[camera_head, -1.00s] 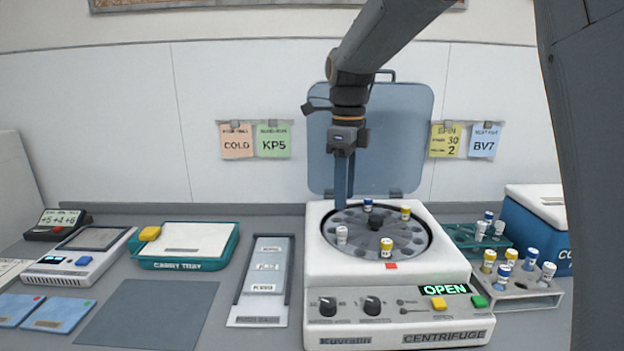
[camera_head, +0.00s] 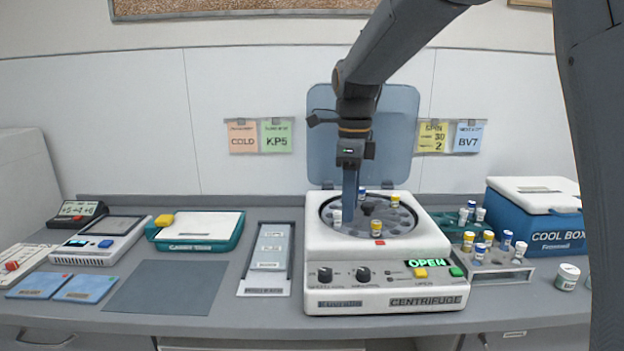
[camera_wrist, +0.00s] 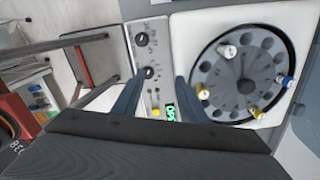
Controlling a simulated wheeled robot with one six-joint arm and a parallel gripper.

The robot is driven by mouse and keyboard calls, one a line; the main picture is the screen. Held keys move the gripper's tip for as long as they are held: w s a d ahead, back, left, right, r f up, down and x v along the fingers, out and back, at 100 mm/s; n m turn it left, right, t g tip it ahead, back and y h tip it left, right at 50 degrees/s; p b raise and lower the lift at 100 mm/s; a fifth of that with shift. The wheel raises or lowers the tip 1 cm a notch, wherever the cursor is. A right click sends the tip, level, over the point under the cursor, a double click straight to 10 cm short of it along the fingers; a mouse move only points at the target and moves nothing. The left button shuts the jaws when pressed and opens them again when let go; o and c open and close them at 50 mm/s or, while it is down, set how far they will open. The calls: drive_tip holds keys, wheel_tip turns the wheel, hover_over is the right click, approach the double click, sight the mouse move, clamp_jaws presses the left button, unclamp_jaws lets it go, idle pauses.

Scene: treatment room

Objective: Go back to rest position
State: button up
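My gripper (camera_head: 349,225) hangs fingers-down from my arm over the front left of the open centrifuge (camera_head: 385,272). In the wrist view my gripper (camera_wrist: 158,88) has its two blue fingers apart, with nothing held between them. The centrifuge's control panel shows past the fingers. The dark rotor (camera_wrist: 238,82) holds several capped tubes: a white-capped tube (camera_wrist: 226,50), a blue-capped tube (camera_wrist: 287,81) and two yellow-capped tubes (camera_wrist: 258,113). The lid (camera_head: 400,125) stands raised behind my arm. The display (camera_head: 428,263) reads OPEN.
A tube rack (camera_head: 500,271) with capped tubes, a blue cool box (camera_head: 545,225) and a small jar (camera_head: 567,277) are at right. A carry tray (camera_head: 195,245), a grey mat (camera_head: 165,287) and a narrow plate holder (camera_head: 265,291) are at left.

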drive_tip(key=s+d+f+n+t, duration=0.1)
drive_tip(key=s+d+f+n, duration=0.4)
drive_tip(key=s+f+n, duration=0.5)
drive_tip(key=s+d+f+n, duration=0.6)
drive_tip(key=s+f+n, duration=0.1)
drive_tip(key=s+n, duration=0.4)
wheel_tip(320, 180, up, 15)
drive_tip(key=s+t+p, duration=0.1)
drive_tip(key=s+p, duration=0.1)
drive_tip(key=p, duration=1.2)
drive_tip(key=shift+a+r+t, duration=0.15)
drive_tip(key=shift+t, duration=0.15)
